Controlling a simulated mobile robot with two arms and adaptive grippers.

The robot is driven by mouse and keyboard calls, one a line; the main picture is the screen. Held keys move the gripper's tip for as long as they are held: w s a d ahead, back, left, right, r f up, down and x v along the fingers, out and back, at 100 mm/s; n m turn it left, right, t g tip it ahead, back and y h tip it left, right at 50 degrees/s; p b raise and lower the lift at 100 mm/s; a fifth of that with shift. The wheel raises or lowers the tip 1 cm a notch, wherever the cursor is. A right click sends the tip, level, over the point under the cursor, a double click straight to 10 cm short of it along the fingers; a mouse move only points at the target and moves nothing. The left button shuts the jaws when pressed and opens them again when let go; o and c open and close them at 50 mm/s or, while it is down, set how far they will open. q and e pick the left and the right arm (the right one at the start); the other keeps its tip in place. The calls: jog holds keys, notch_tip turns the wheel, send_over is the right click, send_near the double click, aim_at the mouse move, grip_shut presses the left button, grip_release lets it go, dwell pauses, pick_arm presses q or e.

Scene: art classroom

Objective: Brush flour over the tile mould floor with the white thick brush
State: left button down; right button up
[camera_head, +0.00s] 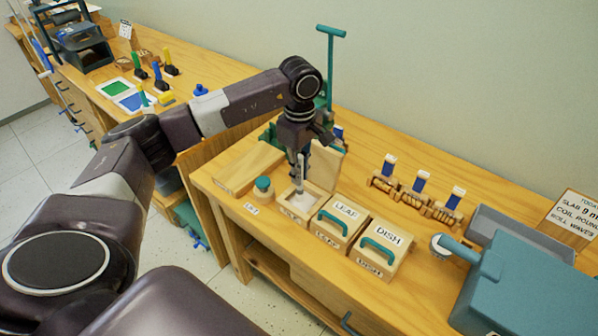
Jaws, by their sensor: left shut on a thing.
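My left gripper (302,150) reaches in from the left and points down over the tile mould (285,209), an open wooden box. The gripper is shut on the white thick brush (299,172), which hangs down with its lower end at or in the mould. I cannot tell if the bristles touch the floor. The mould's floor shows a pale patch, partly hidden by the box walls and the brush. A small teal-lidded jar (263,187) stands just left of the mould. My right gripper is not in view.
Right of the mould stand the LEAF box (343,213) and the DISH box (389,236), both with teal handles. Behind them are several blue-and-white tools on wooden stands (421,181). A teal machine (522,290) fills the right end. Bare table lies behind the boxes.

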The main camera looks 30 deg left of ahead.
pick_arm(q)
jog(key=shift+d, duration=0.4)
jog(key=shift+d, duration=0.2)
jog(key=shift+d, duration=0.3)
jog(key=shift+d, duration=0.2)
jog(key=shift+s+d, duration=0.1)
jog(key=shift+d, duration=0.15)
jog(key=shift+r, duration=0.2)
jog(key=shift+r+p, duration=0.4)
jog(key=shift+r, duration=0.15)
